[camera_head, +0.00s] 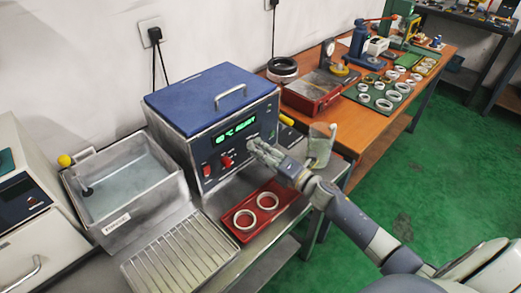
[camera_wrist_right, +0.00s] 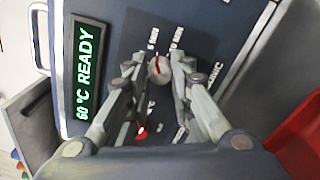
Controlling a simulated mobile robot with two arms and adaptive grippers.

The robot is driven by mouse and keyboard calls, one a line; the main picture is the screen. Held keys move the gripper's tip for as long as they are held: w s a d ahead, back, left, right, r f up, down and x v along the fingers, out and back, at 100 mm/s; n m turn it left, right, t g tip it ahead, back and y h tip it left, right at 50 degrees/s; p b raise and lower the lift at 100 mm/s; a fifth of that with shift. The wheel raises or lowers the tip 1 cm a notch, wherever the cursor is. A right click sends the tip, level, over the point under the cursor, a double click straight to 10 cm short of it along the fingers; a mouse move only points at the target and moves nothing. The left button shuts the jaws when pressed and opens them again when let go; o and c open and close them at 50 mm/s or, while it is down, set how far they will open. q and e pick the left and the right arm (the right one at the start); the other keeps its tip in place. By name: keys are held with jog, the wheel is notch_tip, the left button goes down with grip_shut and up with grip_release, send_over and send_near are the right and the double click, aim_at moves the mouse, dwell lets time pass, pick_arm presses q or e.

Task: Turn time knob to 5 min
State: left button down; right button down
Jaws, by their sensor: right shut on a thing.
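The blue-lidded ultrasonic bath unit (camera_head: 213,113) stands on the bench with its control panel facing out; its green display reads about 60 °C READY in the wrist view (camera_wrist_right: 88,72). The time knob (camera_wrist_right: 158,69) is a small round grey knob with a reddish pointer line, and minute labels sit just beyond it. My right gripper (camera_wrist_right: 160,66) has its two fingertips on either side of the knob, shut on it. In the head view my right gripper (camera_head: 255,147) is at the right part of the panel and hides the knob. My left gripper is not in view.
A red knob (camera_head: 226,161) sits left of my gripper on the panel. Below are a red tray (camera_head: 260,208) with two rings and a wire rack (camera_head: 180,255). A steel water basin (camera_head: 125,185) stands left.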

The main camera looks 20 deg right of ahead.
dwell(0.5)
jog(key=c, duration=1.4)
grip_release()
jog(key=shift+s, duration=0.1)
jog(key=v, duration=1.2)
jog(key=shift+d, duration=0.1)
